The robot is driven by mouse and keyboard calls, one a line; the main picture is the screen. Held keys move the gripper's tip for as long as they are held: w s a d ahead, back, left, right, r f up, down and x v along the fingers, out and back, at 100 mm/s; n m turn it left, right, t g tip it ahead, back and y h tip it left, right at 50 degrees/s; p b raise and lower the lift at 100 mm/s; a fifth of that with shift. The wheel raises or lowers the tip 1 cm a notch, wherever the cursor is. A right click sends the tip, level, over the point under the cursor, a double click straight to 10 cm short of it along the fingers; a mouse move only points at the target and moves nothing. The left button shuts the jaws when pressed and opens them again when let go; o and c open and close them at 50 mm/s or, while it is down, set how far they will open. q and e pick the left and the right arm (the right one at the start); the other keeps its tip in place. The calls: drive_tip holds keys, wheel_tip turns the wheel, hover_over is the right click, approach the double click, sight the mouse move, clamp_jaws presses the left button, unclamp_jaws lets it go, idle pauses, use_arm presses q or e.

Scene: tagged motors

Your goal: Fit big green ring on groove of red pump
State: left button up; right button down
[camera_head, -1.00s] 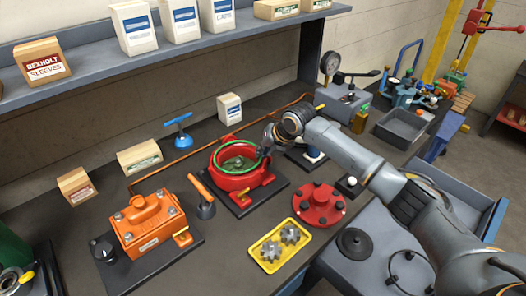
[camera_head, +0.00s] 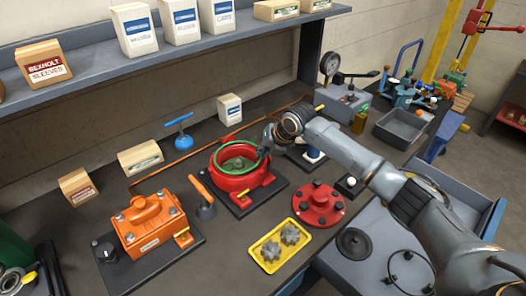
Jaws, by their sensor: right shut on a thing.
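The red pump (camera_head: 241,183) is an open round housing on a black base plate in the middle of the bench. The big green ring (camera_head: 219,155) lies at the top rim of the pump, around its opening. Whether it sits down in the groove all the way round I cannot tell. My right gripper (camera_head: 265,151) is at the right side of the pump's rim, shut on the green ring's right edge. Its fingertips are small and partly hidden. My left gripper does not show.
A red cover plate (camera_head: 318,204) with black knobs lies right of the pump. A yellow tray (camera_head: 265,261) with gears is in front. An orange motor (camera_head: 148,224) and an orange-handled tool (camera_head: 202,196) stand to the left. A blue-handled tool (camera_head: 180,131) and boxes stand behind.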

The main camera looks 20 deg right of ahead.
idle(0.3)
drive_tip(key=c, duration=1.4)
unclamp_jaws()
drive_tip(key=o, duration=0.6)
drive_tip(key=shift+c, duration=0.2)
drive_tip(key=shift+r+p, duration=0.65)
drive_tip(key=shift+p, duration=0.1)
wheel_tip(320, 180, up, 6)
drive_tip(key=p, duration=0.5)
